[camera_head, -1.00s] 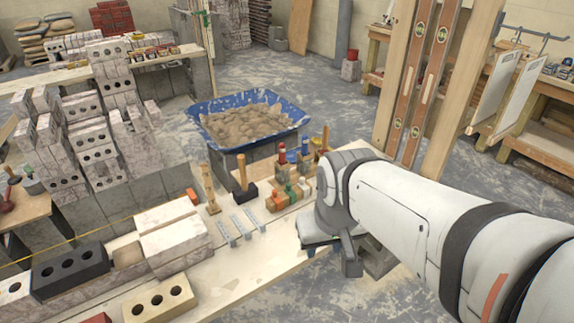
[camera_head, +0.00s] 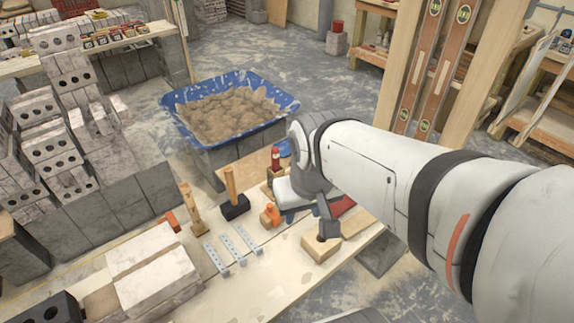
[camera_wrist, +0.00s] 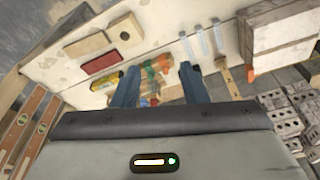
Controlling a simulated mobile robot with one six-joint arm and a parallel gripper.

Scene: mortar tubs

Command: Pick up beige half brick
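A beige half brick (camera_head: 319,248) with one dark hole lies flat on the light bench top, below my wrist in the head view. In the wrist view the half brick (camera_wrist: 125,33) is at the upper left, beyond the fingertips and left of them. My gripper (camera_wrist: 159,68) is open, its two dark blue fingers apart, with nothing held between them. The fingers point at the bench over small coloured items. In the head view my wrist hides most of the gripper and part of the bench.
A plain beige block (camera_wrist: 87,45) and a red brick (camera_wrist: 103,62) lie close to the half brick. A blue mortar tub (camera_head: 285,103) stands behind.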

